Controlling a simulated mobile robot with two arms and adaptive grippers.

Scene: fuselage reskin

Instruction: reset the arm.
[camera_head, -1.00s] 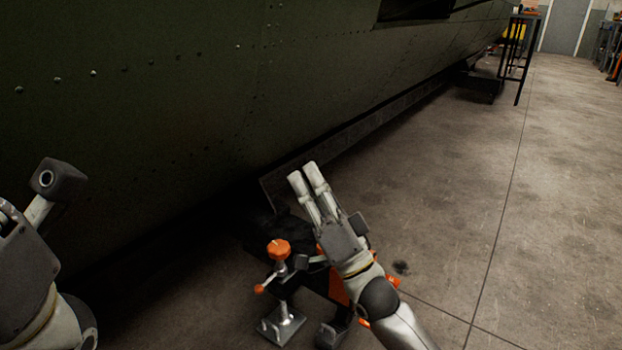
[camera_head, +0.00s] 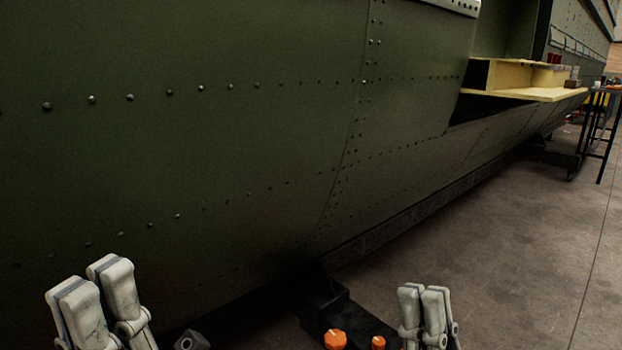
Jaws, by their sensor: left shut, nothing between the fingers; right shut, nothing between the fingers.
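My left gripper (camera_head: 97,290) is at the lower left, pointing up, with its pale fingers shut and empty. My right gripper (camera_head: 424,300) is at the lower right of centre, pointing up, with its fingers close together, shut and empty. The bottom edge of the picture cuts off both arms. The green riveted fuselage (camera_head: 200,140) fills most of the view behind them. Neither gripper holds anything.
Two orange knobs (camera_head: 335,339) show at the bottom between the grippers. A dark beam (camera_head: 400,222) runs along the foot of the fuselage. A yellow shelf (camera_head: 525,93) sits in an opening at the upper right. Open concrete floor (camera_head: 530,260) lies right.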

